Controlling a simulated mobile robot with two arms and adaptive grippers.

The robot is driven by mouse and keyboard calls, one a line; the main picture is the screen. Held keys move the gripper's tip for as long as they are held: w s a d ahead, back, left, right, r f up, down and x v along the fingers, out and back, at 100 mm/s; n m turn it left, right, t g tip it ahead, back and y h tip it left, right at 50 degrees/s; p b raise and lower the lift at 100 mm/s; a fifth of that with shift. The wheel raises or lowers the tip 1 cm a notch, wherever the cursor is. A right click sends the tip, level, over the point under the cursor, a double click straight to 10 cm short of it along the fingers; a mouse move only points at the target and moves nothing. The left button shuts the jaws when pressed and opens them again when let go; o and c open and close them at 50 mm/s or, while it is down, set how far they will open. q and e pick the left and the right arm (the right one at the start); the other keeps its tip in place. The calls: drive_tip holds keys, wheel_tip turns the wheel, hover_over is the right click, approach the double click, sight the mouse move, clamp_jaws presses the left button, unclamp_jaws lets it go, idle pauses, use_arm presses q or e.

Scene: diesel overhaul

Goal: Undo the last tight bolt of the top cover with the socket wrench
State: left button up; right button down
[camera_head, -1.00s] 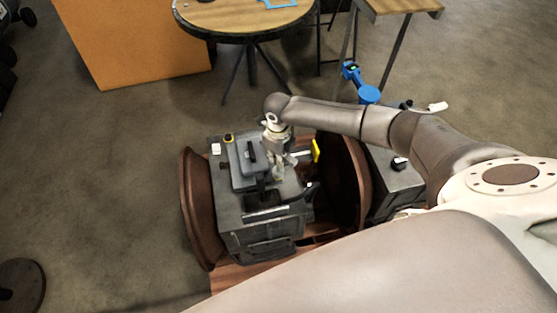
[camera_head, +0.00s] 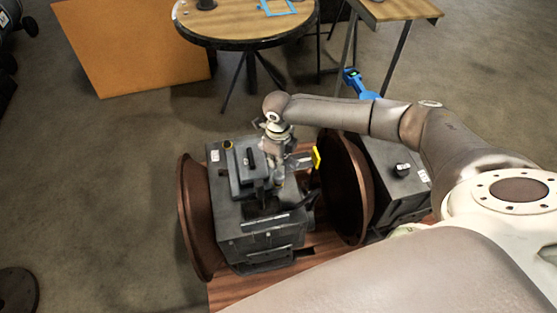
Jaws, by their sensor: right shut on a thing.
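The grey diesel engine block (camera_head: 255,237) sits between two large rusty flanges, with the dark top cover (camera_head: 241,172) raised on its upper face. My right gripper (camera_head: 272,178) points down over the right part of the cover. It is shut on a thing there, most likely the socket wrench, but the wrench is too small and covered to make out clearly. The bolts of the cover cannot be told apart at this size. My left gripper is not in view.
Rusty round flanges stand left (camera_head: 196,218) and right (camera_head: 345,187) of the engine. A second dark box (camera_head: 393,187) stands to the right. A round table (camera_head: 247,20), an orange board (camera_head: 130,45) and a blue tool (camera_head: 357,84) lie farther back.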

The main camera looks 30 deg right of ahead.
drive_tip(key=m+p, duration=0.2)
drive_tip(key=m, duration=0.1)
drive_tip(key=shift+r+m, duration=0.1)
drive_tip(key=shift+m, duration=0.2)
drive_tip(key=m+p, duration=0.2)
drive_tip(key=m, duration=0.2)
drive_tip(key=shift+m+p, duration=0.3)
drive_tip(key=shift+p, duration=0.1)
drive_tip(key=m+p, duration=0.2)
drive_tip(key=m, duration=0.2)
drive_tip(key=shift+a, duration=0.1)
drive_tip(key=m+p, duration=0.1)
drive_tip(key=m, duration=0.3)
drive_tip(key=shift+p, duration=0.4)
drive_tip(key=m+p, duration=0.1)
drive_tip(key=m, duration=0.3)
drive_tip(key=shift+p, duration=0.35)
drive_tip(key=m+p, duration=0.2)
drive_tip(key=m, duration=0.2)
drive_tip(key=shift+m, duration=0.4)
drive_tip(key=m+p, duration=0.1)
drive_tip(key=m, duration=0.3)
drive_tip(key=m+p, duration=0.1)
drive_tip(key=m, duration=0.3)
drive_tip(key=shift+p, duration=0.4)
drive_tip(key=shift+f, duration=0.25)
